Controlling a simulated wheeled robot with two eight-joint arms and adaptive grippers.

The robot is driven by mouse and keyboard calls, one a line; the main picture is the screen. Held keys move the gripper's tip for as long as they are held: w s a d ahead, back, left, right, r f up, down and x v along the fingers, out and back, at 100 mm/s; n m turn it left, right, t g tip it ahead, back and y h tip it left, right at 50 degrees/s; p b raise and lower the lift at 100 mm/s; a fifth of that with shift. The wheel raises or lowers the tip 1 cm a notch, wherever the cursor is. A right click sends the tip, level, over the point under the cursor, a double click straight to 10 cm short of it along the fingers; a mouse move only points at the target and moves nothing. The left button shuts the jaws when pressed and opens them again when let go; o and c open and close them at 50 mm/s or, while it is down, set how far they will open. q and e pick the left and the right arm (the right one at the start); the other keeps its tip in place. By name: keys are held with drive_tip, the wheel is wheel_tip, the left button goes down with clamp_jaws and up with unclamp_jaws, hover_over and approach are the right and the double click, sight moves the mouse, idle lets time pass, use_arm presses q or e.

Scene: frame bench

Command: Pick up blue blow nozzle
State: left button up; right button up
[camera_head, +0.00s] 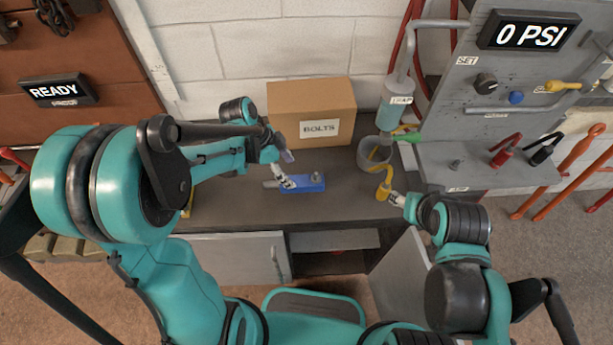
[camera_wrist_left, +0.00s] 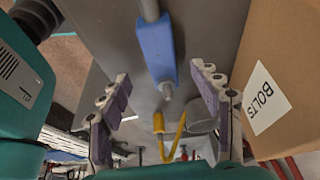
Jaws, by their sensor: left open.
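The blue blow nozzle (camera_head: 308,183) lies on the dark bench top, in front of the cardboard box. It is a blue body with grey metal ends. In the left wrist view, the blue nozzle (camera_wrist_left: 157,48) lies lengthwise, with its short grey tip toward the middle of the picture. My left gripper (camera_head: 286,169) is at the nozzle's left end. Its purple-padded fingers (camera_wrist_left: 160,80) are spread, with the nozzle seen between and beyond them; I see no contact. My right gripper (camera_head: 395,198) is beside a yellow bent nozzle (camera_head: 383,190); its fingers are too small to read.
A cardboard box marked BOLTS (camera_head: 312,110) stands behind the blue nozzle. A grey cup (camera_head: 374,154) and a trap bottle (camera_head: 394,112) are to the right. A grey panel (camera_head: 480,80) with a 0 PSI display rises at the right. The front bench top is clear.

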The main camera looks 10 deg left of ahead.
sight(299, 180)
use_arm(q)
drive_tip(key=b+x, duration=0.1)
drive_tip(key=x, duration=0.1)
drive_tip(key=shift+d+f, duration=0.25)
drive_tip(key=shift+f, duration=0.1)
drive_tip(key=b+x, duration=0.2)
drive_tip(key=x, duration=0.3)
drive_tip(key=shift+w+f, duration=0.1)
drive_tip(key=shift+w, duration=0.05)
drive_tip(key=shift+c, duration=0.6)
clamp_jaws()
